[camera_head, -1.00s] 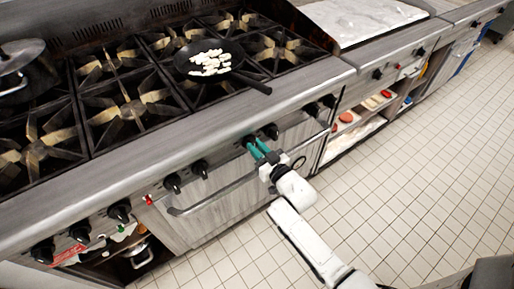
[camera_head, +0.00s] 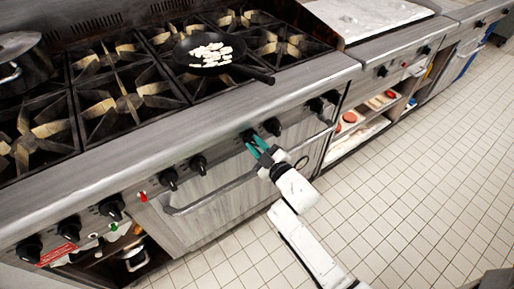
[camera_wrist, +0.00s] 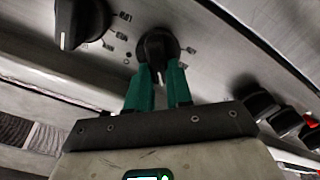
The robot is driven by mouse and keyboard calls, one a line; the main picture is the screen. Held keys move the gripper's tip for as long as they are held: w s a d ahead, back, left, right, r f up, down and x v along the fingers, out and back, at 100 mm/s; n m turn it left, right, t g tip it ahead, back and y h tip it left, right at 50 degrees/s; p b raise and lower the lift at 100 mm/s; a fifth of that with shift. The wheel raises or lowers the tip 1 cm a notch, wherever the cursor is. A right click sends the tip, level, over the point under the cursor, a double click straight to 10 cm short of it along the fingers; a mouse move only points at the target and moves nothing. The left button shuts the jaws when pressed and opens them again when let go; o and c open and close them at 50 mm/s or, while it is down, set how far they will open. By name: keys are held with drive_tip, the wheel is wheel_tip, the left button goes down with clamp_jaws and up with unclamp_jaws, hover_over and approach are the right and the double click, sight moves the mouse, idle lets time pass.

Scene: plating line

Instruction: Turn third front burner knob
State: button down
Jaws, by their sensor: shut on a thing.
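The black burner knob (camera_head: 248,134) sits on the stove's steel front panel, left of another black knob (camera_head: 272,126). My gripper (camera_head: 256,143) has its green fingers at this knob. In the wrist view, the fingertips of my gripper (camera_wrist: 161,67) are on both sides of the knob (camera_wrist: 157,46), shut on its lower part. A white pointer mark on the knob faces down toward the fingers. Another black knob (camera_wrist: 80,22) is at the upper left of the wrist view, clear of the fingers.
An oven handle (camera_head: 215,197) runs along the front below the knobs, close to my gripper. A black pan (camera_head: 210,55) with pale pieces sits on the burners, its handle toward the front edge. More knobs (camera_head: 198,164) lie to the left. The tiled floor (camera_head: 420,190) is clear.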

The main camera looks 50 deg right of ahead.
drive_tip(key=shift+f+n+b, duration=0.1)
drive_tip(key=shift+n+b, duration=0.2)
drive_tip(key=shift+n, duration=0.4)
drive_tip(key=c, duration=1)
unclamp_jaws()
drive_tip(key=shift+a, duration=0.1)
drive_tip(key=b+v, duration=0.1)
drive_tip(key=v, duration=0.9)
drive_tip(key=shift+s+a, duration=0.1)
drive_tip(key=shift+s, duration=0.3)
